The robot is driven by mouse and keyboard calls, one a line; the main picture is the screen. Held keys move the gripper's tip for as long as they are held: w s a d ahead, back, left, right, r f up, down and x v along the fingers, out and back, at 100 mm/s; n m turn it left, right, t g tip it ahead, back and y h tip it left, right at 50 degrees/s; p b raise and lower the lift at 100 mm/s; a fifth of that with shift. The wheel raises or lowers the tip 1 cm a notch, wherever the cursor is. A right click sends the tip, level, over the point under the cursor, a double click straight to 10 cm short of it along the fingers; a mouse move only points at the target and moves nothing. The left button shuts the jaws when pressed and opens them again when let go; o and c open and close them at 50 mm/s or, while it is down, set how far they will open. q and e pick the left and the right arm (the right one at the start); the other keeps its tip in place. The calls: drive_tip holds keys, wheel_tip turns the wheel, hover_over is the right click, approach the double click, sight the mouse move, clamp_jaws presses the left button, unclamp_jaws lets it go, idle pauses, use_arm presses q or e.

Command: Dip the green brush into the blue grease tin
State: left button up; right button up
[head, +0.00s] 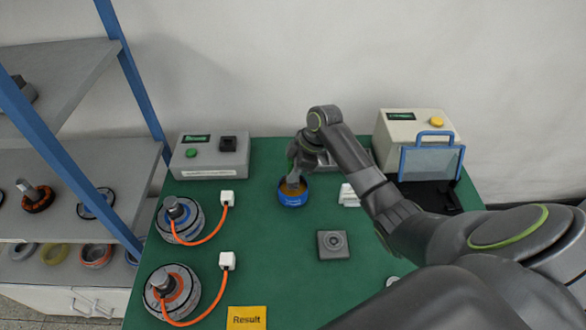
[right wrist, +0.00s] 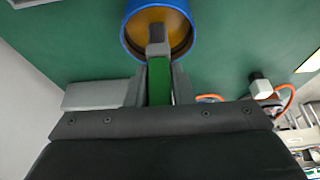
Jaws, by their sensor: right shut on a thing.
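The blue grease tin (head: 292,198) stands on the green table top, open, with brown-yellow grease inside. In the right wrist view the tin (right wrist: 130,38) is at the top. My right gripper (head: 294,174) is directly over the tin, pointing down. In the right wrist view my right gripper (right wrist: 159,92) is shut on the green brush (right wrist: 159,80). The brush's dark tip (right wrist: 157,34) shows against the grease inside the tin's rim. I cannot tell how deep the tip is. My left gripper is not in view.
Two motors with orange cables (head: 180,220) (head: 172,288) stand at the left of the table. A grey box (head: 209,165) and a beige tester with a clear guard (head: 420,130) stand at the back. A grey block (head: 332,244) sits in front of the tin. A blue-framed shelf (head: 85,155) is at the left.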

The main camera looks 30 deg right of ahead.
drive_tip(key=shift+f+b, duration=0.85)
drive_tip(key=shift+f, duration=0.85)
wheel_tip(320, 180, up, 9)
drive_tip(key=p, duration=0.8)
drive_tip(key=shift+f, duration=0.2)
drive_tip(key=shift+d+f, duration=0.1)
